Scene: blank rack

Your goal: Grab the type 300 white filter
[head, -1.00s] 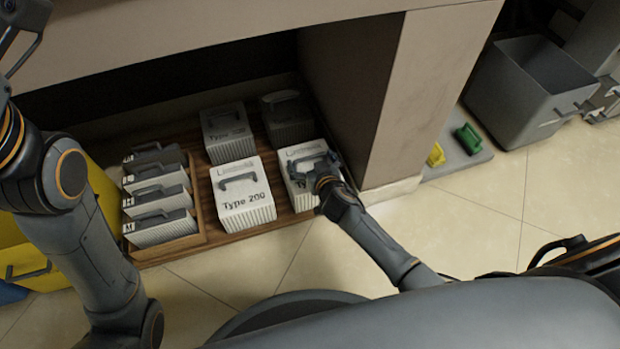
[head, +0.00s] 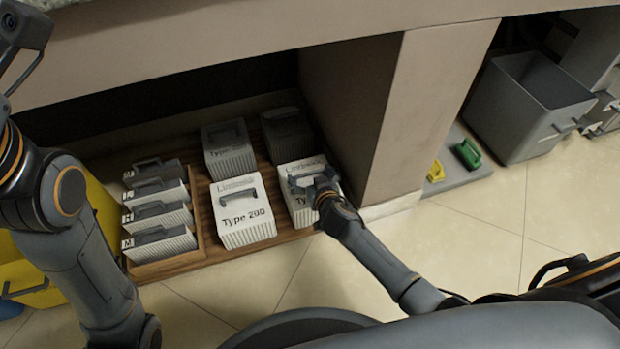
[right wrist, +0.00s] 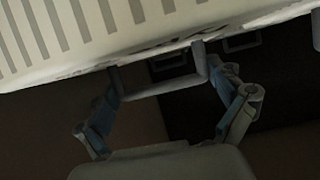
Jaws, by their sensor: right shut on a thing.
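A white ribbed filter (head: 302,208) stands at the front right of the wooden rack base. Only the start of its "Ty..." label shows; my right gripper and arm hide the number. My right gripper (head: 312,180) is at its top, shut on its grey handle. In the right wrist view the filter's ribbed side (right wrist: 120,25) fills the top, and my right gripper's fingers (right wrist: 163,80) are at both ends of the handle. My left arm shows at the left of the head view, but its gripper is out of view.
A white Type 200 filter (head: 243,226) stands just left. A wooden tray (head: 197,240) holds several slim filters. A cabinet pillar (head: 405,120) rises close on the right, and the cabinet top overhangs the rack.

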